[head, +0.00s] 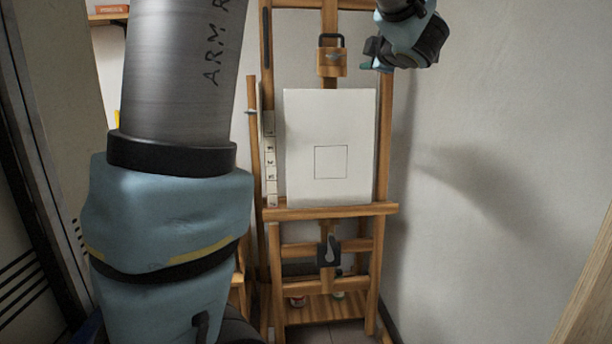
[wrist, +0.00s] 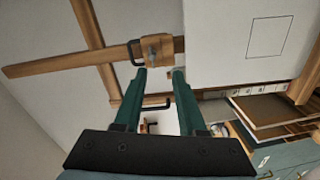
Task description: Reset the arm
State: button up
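My arm fills the left of the head view, and its end comes in again at the top right.
A white canvas (head: 330,110) with a drawn square stands on the easel ledge. A strip of small pictures (head: 270,165) runs along its left edge. A plain wall (head: 500,150) bounds the right side. Wooden drawers or shelves (wrist: 270,110) show at right in the wrist view.

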jog(key=s+a+f+m+g+h+p, duration=0.2)
jog(key=a+f+m+g+h, duration=0.15)
jog(key=f+m, duration=0.45)
jog(key=s+a+f+m+g+h+p, duration=0.25)
jog(key=a+f+m+g, duration=0.2)
jog(key=f, duration=0.55)
jog(key=s+a+f+m+g+y, duration=0.1)
jog(key=s+a+f+m+g, duration=0.1)
jog(key=s+a+f, duration=0.4)
jog(key=s+a+f+m+g+y+p, duration=0.1)
jog(key=s+a+f+g, duration=0.4)
jog(key=s, duration=0.8)
jog(key=a+f+m+y, duration=0.1)
jog(key=a+m, duration=0.1)
jog(key=shift+m, duration=0.35)
